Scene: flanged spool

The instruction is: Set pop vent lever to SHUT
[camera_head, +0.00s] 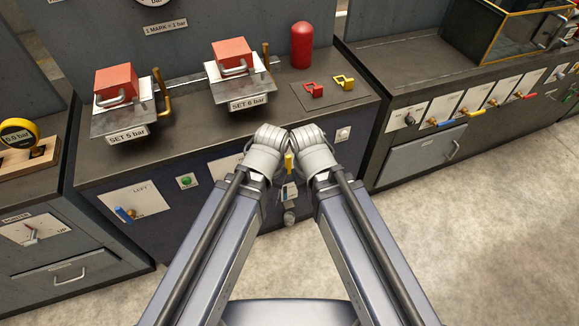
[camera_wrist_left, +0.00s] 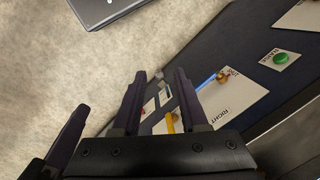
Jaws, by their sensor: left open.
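No label reading pop vent or SHUT is legible. A yellow lever (camera_head: 289,164) shows on the dark cabinet front between my two wrists. In the left wrist view a yellow lever (camera_wrist_left: 171,123) shows between the fingers, partly hidden by the gripper body. I cannot tell its setting. My left gripper (camera_wrist_left: 160,73) is open and empty, with its fingers toward the cabinet front. In the head view my left gripper (camera_head: 268,142) and right gripper (camera_head: 310,142) are close together in front of the cabinet; their fingers are hidden there.
A panel marked RIGHT with a blue lever (camera_wrist_left: 208,80) is beside my left fingers. A panel marked LEFT has another blue lever (camera_head: 125,214). A green button (camera_head: 187,181) is between.

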